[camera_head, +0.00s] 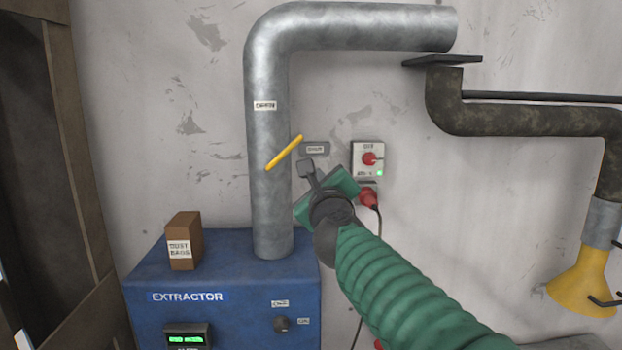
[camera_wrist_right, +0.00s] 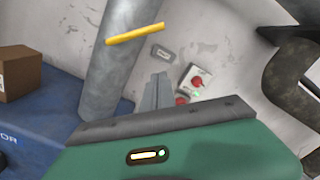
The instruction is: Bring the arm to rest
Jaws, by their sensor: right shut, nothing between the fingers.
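My right arm, in a green ribbed sleeve, reaches up from the lower right in the head view. Its right gripper (camera_head: 308,172) is shut and empty, in front of the wall just right of the grey pipe (camera_head: 268,190). In the right wrist view the shut fingers (camera_wrist_right: 157,92) point at the wall, between the pipe and the switch box. A yellow lever (camera_head: 284,153) crosses the pipe at a slant, below a label reading OPEN. The gripper is close to the lever in the picture; the gap in depth is hard to tell. My left gripper is not in view.
A blue extractor (camera_head: 222,270) with a brown dust bags box (camera_head: 184,240) on top stands at lower left. A switch box (camera_head: 368,159) with a red knob and a red plug (camera_head: 368,196) are right of the gripper. A dark pipe (camera_head: 520,121) ends in a yellow hood (camera_head: 583,283).

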